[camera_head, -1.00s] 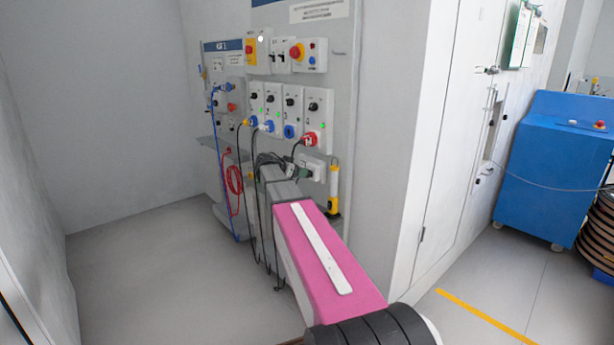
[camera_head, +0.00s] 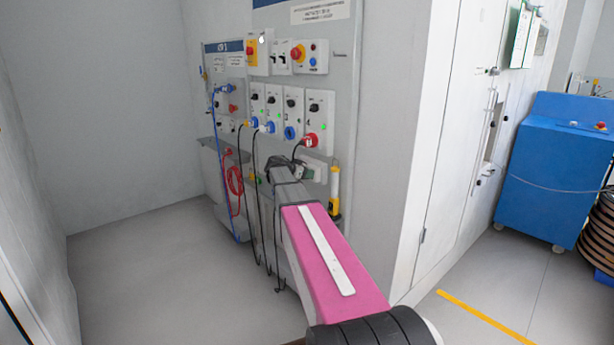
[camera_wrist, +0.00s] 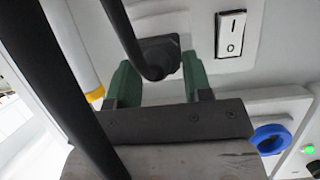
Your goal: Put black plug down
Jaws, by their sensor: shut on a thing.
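The black plug (camera_wrist: 160,56) with its bent black cable sits between the two green fingers of my gripper (camera_wrist: 157,76) in the wrist view. My gripper is shut on it. The plug is in front of a white panel (camera_wrist: 265,60) that has a rocker switch; I cannot tell whether it touches the panel. In the head view, the end of my arm is at the wall beside the white switched socket box (camera_head: 313,168), below the row of sockets. The plug itself is hard to make out there.
Several wall sockets (camera_head: 290,112) with blue, yellow and red plugs are above. A blue socket cover (camera_wrist: 270,139) is right of my gripper. Black cables hang along my arm, one crossing close to the wrist camera. A yellow-ended tube (camera_head: 334,190) is on the right. The floor at left is clear.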

